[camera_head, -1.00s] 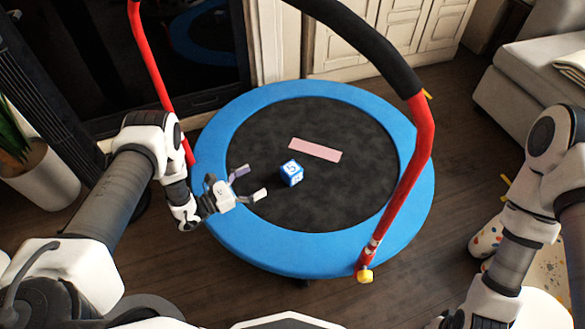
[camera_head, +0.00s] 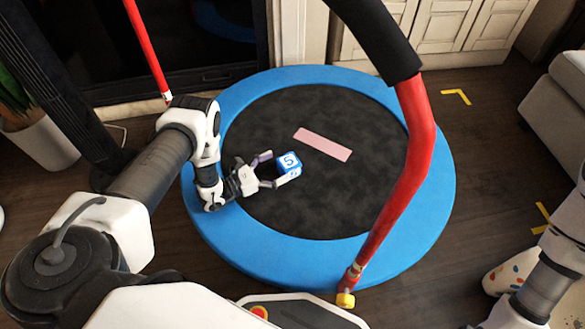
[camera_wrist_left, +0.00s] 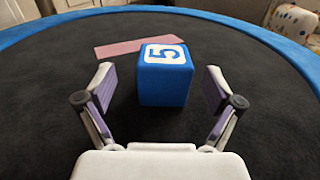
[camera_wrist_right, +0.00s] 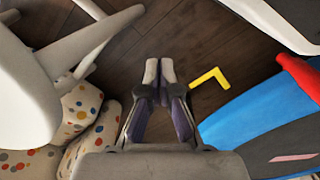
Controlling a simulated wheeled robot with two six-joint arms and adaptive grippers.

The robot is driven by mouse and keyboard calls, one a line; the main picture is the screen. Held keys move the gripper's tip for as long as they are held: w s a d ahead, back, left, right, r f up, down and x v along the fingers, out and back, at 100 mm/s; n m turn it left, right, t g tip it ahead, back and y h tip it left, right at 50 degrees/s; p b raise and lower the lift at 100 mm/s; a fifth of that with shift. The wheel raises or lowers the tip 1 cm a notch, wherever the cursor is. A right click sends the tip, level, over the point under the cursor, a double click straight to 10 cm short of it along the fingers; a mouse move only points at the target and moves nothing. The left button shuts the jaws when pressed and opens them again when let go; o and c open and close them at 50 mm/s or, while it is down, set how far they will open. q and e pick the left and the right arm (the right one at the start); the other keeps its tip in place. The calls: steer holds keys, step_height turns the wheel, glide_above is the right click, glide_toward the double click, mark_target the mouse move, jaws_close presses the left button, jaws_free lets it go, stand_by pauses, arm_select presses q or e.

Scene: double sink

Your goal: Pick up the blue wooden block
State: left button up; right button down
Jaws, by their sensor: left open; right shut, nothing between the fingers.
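The blue wooden block (camera_head: 288,162), with a white face and a 5 on top, sits on the black mat of a small trampoline (camera_head: 270,254). My left gripper (camera_head: 279,169) is open and level with the block, its fingertips at the block's near side. In the left wrist view the block (camera_wrist_left: 165,78) stands between and just beyond the open fingers (camera_wrist_left: 160,90), with a gap on each side. My right gripper (camera_wrist_right: 159,66) is shut and empty above the wooden floor, off the trampoline; its tips are outside the head view.
A pink strip (camera_head: 322,145) lies flat on the mat behind the block. A red handlebar post (camera_head: 414,165) with black padding (camera_head: 377,35) rises at the right of the trampoline. A dotted stool or cushion (camera_head: 510,273) is at lower right. The mat around the block is otherwise clear.

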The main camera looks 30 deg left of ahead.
mark_target(297, 158)
arm_select(q)
steer(key=b+x, duration=0.2)
steer(key=x, duration=0.4)
steer(key=shift+s+d, duration=0.2)
steer(key=c, duration=1.2)
steer(key=shift+r, duration=0.1)
steer(key=shift+c, duration=0.2)
